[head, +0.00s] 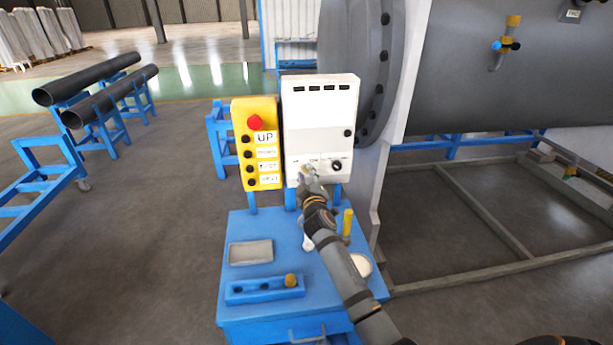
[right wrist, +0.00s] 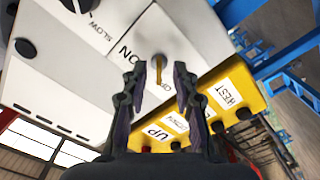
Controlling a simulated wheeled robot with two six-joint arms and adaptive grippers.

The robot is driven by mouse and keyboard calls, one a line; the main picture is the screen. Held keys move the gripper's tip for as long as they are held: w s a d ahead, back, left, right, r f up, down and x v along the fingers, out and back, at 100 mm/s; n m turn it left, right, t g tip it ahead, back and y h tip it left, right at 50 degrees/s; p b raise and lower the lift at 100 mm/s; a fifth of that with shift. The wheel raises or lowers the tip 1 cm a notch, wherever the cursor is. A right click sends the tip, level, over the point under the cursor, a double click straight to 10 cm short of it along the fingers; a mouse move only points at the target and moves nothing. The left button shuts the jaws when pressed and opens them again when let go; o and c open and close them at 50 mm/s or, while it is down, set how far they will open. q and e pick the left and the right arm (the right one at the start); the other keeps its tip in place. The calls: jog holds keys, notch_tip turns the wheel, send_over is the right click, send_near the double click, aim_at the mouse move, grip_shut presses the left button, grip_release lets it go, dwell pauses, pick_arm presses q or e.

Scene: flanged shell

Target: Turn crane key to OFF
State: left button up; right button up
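The white control box (head: 320,110) stands upright at the back of the blue cart. In the right wrist view, its face (right wrist: 95,60) carries a small brass key (right wrist: 158,70) in a round grey lock. "ON" is printed beside the key, and another label starting with "O" is partly hidden below it. My right gripper (head: 307,172) reaches the lower left of the box face and hides the key in the head view. In the wrist view, the right gripper (right wrist: 159,88) is open, with its fingers apart on both sides of the key and visible gaps. My left gripper is out of view.
A yellow button panel (head: 257,145) with a red button stands just left of the box. A dark knob (head: 337,166) sits right of the key area. The blue cart (head: 240,225) holds a tray, a white round item and a yellow upright piece. A large grey flanged shell (head: 500,85) stands behind.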

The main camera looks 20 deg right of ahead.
jog(key=v, duration=1.2)
